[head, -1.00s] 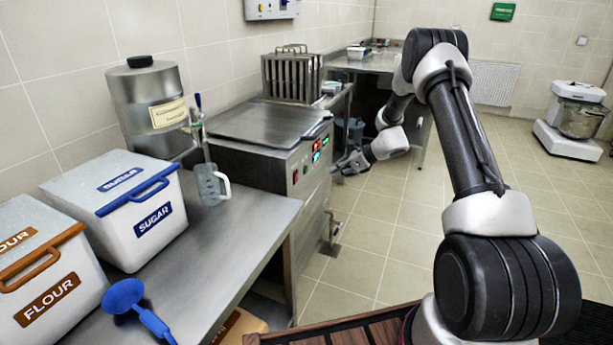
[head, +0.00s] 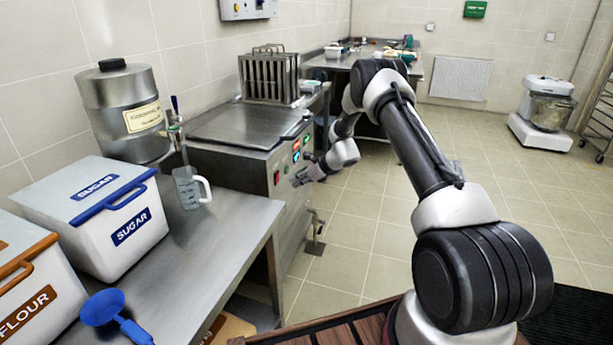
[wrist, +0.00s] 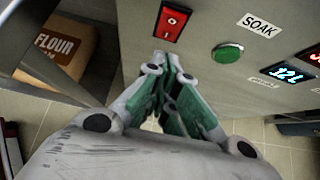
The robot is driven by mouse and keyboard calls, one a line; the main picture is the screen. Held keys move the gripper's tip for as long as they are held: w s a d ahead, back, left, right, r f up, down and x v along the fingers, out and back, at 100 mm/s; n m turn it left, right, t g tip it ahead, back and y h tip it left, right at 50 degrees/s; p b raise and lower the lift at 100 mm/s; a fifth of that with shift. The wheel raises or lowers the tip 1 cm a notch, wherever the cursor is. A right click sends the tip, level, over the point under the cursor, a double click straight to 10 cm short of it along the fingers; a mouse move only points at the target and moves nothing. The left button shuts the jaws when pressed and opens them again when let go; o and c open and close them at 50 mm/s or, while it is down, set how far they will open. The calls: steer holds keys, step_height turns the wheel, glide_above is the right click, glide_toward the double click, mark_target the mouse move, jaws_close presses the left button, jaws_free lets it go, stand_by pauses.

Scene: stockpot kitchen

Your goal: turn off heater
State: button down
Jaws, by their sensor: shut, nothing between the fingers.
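The heater is a steel cabinet (head: 232,165) with a flat lid and a control panel on its front. In the wrist view its panel carries a red rocker switch (wrist: 172,20), a green button (wrist: 227,53) beside a SOAK label (wrist: 260,24), and a lit blue display (wrist: 290,74). The switch also shows small in the head view (head: 277,178). My gripper (wrist: 173,64) is shut and empty, its fingertips just below the switch in the picture. I cannot tell whether they touch the panel. In the head view my gripper (head: 303,178) is in front of the panel.
A steel table (head: 215,240) at the left holds a sugar bin (head: 95,205), a flour bin (head: 35,290), a clear jug (head: 188,188) and a blue scoop (head: 105,308). A flour bag (wrist: 66,48) shows low beside the cabinet. The tiled floor (head: 350,235) before the cabinet is open.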

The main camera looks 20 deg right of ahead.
mark_target(278, 176)
steer(key=shift+w+a+r, duration=0.2)
steer(key=shift+w+a, duration=0.35)
steer(key=shift+a, duration=0.2)
steer(key=shift+w+a+r, duration=0.2)
steer(key=shift+w+a, duration=0.3)
steer(key=shift+a, duration=0.2)
steer(key=shift+w+a+r, duration=0.15)
steer(key=shift+w+a, duration=0.05)
steer(key=shift+a, duration=0.1)
steer(key=shift+r, duration=0.85)
